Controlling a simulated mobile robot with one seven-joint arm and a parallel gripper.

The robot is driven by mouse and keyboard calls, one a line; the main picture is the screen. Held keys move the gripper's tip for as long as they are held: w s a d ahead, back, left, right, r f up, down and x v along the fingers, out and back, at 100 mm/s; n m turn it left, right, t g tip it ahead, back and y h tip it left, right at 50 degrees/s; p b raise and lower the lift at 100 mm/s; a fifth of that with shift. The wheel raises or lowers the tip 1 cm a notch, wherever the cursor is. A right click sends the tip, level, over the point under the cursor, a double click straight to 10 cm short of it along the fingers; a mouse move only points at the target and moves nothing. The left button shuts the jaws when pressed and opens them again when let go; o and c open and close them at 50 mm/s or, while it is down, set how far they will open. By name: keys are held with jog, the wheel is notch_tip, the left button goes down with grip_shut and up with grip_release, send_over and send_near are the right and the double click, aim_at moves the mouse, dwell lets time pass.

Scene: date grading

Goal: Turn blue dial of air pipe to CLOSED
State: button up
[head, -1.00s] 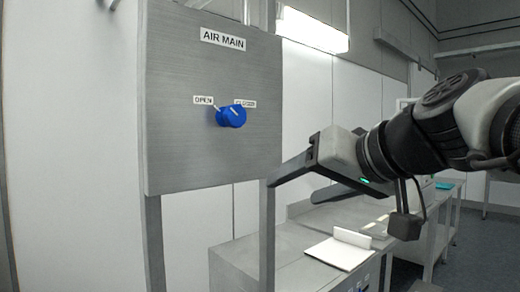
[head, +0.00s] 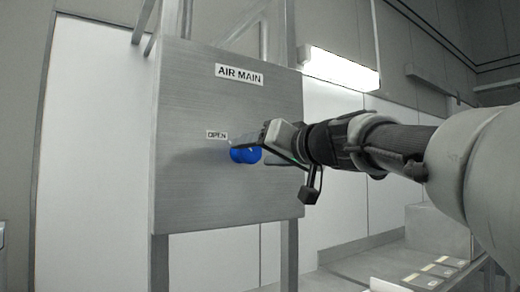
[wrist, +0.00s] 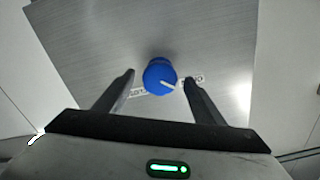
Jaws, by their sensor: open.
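The blue dial (head: 245,154) sticks out from a grey metal panel (head: 190,110) marked AIR MAIN. My gripper (head: 264,146) is at the dial, partly covering it and the right-hand label in the head view. The OPEN label (head: 217,134) shows above left of the dial. In the wrist view, the dial (wrist: 158,72) lies between the tips of my open gripper (wrist: 159,75), with a gap on each side. Its white pointer line slants to the lower right, toward the right label (wrist: 194,79). Another label (wrist: 138,93) is at the lower left; the wrist view's lettering is too small to read.
The panel stands on metal legs (head: 160,262) before a white wall. A bench (head: 415,272) with pale items is at the lower right. A bright lamp (head: 340,70) is on the wall behind. The panel face around the dial is otherwise clear.

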aim_at(252, 153)
jog(key=shift+p+x, duration=0.45)
jog(key=shift+x, duration=1.85)
jog(key=shift+c, duration=0.2)
jog(key=c, duration=1)
